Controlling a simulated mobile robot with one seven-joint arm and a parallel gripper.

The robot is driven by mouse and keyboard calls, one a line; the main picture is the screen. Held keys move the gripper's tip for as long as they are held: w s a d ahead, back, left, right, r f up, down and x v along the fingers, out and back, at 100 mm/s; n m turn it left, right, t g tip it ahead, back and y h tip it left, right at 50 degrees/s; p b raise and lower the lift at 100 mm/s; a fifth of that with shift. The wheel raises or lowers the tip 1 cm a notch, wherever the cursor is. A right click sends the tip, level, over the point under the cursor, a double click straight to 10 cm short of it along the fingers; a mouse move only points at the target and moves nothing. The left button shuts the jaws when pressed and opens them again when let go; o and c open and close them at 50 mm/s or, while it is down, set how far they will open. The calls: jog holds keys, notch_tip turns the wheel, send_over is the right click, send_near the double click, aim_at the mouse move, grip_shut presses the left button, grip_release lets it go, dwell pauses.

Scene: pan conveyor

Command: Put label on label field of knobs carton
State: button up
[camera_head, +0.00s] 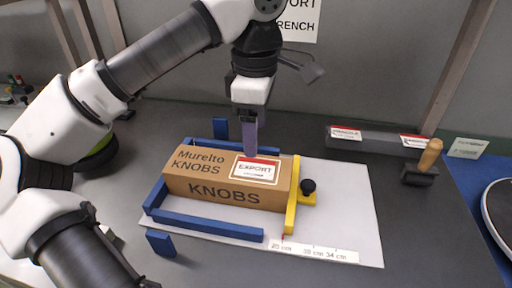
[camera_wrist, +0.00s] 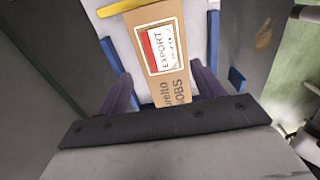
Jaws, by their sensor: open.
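The brown knobs carton (camera_head: 222,191) lies in the blue and yellow frame, printed "Murelto KNOBS". An EXPORT label (camera_head: 256,170), white with a red band, lies on the right part of its top face. In the wrist view the label (camera_wrist: 162,49) sits inside the white-outlined label field on the carton (camera_wrist: 172,92), and looks flat. My gripper (camera_head: 250,152) points down just above the carton near the label's back edge. Whether the fingertips touch the carton cannot be told.
A yellow stop (camera_head: 292,205) with a black knob stands at the carton's right end. Blue rails (camera_head: 207,225) border it. A dark grey holder (camera_head: 378,142) with red-and-white labels stands at the back right, with a wooden-handled stamp (camera_head: 427,160) nearby. The white sheet's right side is clear.

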notch_tip(320, 180, up, 5)
jog(key=shift+w+f, duration=0.1)
